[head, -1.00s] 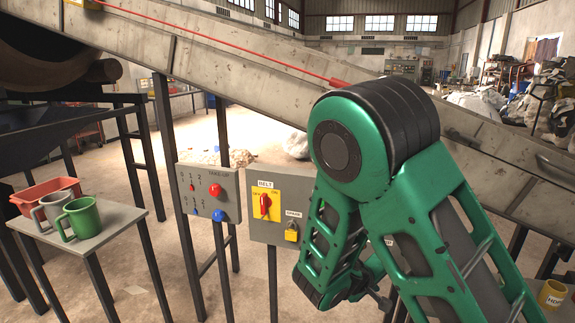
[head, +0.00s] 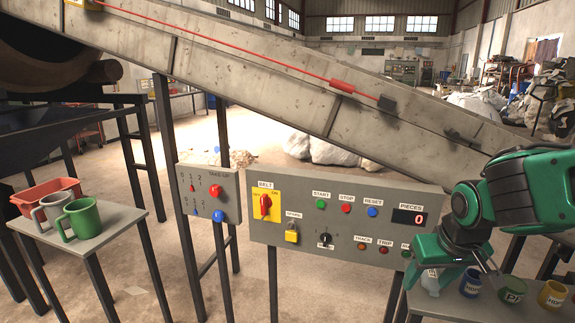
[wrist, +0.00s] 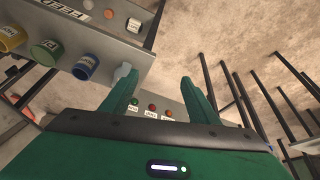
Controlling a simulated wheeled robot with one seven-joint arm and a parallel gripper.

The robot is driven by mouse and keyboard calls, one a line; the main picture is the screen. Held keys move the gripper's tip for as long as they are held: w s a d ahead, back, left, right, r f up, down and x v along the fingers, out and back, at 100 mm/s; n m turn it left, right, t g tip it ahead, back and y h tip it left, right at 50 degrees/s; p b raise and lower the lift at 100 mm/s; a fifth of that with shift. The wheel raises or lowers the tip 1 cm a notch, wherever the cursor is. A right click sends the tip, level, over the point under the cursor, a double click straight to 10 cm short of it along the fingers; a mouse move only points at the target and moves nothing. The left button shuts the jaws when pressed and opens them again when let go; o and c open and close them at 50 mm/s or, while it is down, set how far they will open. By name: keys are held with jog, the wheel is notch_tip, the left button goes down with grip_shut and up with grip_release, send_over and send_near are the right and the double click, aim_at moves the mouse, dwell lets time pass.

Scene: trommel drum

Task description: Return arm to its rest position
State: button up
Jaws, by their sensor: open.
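My green arm is folded at the right of the head view, in front of the right end of the control panel (head: 340,212). In the wrist view my gripper (wrist: 160,92) shows two green fingers spread apart with nothing between them. Part of the panel, with small labelled buttons, shows between and beyond the fingers.
A blue cup (head: 471,283), a green cup (head: 514,290) and a yellow cup (head: 553,294) stand at the lower right. A smaller panel (head: 209,195) is left of the main one. Green (head: 80,218) and grey mugs and a red bin stand on the left table (head: 118,222). A conveyor slopes behind.

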jog(key=s+d+m+g, duration=0.2)
jog(key=s+d, duration=0.3)
jog(key=s, duration=0.4)
jog(key=s+d+m+g, duration=0.2)
jog(key=s+d+m, duration=0.2)
jog(key=s, duration=0.6)
jog(key=shift+d+r+y, duration=0.3)
jog(key=shift+d+y, duration=0.1)
jog(key=shift+d, duration=0.55)
